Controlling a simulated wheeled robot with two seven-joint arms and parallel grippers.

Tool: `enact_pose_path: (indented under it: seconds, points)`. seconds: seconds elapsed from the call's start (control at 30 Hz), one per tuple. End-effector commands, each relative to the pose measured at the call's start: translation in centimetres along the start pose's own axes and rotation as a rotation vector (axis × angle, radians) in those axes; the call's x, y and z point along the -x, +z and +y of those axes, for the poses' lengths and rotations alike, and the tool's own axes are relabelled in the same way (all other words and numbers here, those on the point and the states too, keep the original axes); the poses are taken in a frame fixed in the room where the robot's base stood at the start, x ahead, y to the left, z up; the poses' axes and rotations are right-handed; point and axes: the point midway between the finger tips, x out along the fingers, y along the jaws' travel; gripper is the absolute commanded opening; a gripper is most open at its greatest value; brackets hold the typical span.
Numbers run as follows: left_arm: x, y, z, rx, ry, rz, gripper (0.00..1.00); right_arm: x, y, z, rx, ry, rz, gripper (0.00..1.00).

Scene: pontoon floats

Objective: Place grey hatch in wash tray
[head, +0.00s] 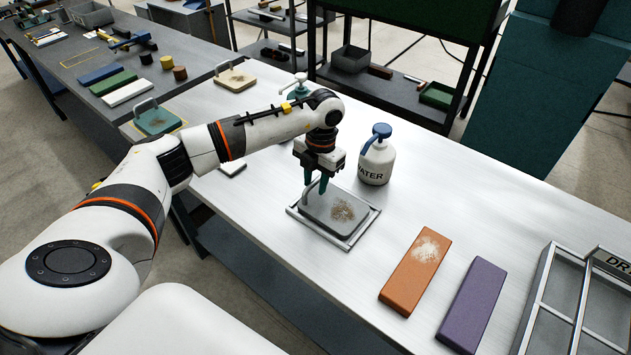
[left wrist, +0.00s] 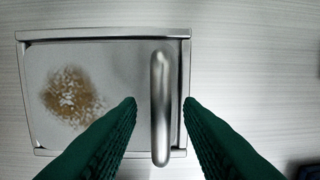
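The grey hatch (head: 343,210), with a brown gritty patch, lies flat inside the metal rim of the wash tray (head: 346,245). In the left wrist view the hatch (left wrist: 105,75) sits within the tray rim (left wrist: 95,33), its bar handle (left wrist: 160,105) upright towards the camera. My left gripper (head: 316,187) is over the handle end of the hatch. In the wrist view the left gripper (left wrist: 160,102) is open, one green finger on each side of the handle, with visible gaps. My right gripper is not in view.
A white water bottle (head: 377,160) with a blue pump stands just behind the tray. An orange block (head: 416,272) and a purple block (head: 473,305) lie to the right, before a drying rack (head: 578,310). Green (head: 157,121) and cream (head: 235,79) hatches lie farther left.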

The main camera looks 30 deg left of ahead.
Motion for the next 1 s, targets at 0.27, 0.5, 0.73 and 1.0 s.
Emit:
enact_pose_path:
  seconds: [0.27, 0.5, 0.73, 1.0]
  points:
    - [5.4, -0.2, 0.0, -0.001, 0.000, 0.008, 0.33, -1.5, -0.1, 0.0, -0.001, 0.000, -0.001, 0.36]
    - [9.8, -0.1, 0.0, 0.000, 0.001, 0.006, 0.33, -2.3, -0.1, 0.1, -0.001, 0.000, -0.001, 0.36]
    - [11.3, 0.0, 0.0, -0.001, 0.001, 0.003, 0.33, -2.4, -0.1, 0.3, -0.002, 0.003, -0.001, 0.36]
    - [11.3, 0.0, 0.0, 0.000, 0.001, 0.002, 0.33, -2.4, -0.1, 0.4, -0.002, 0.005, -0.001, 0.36]
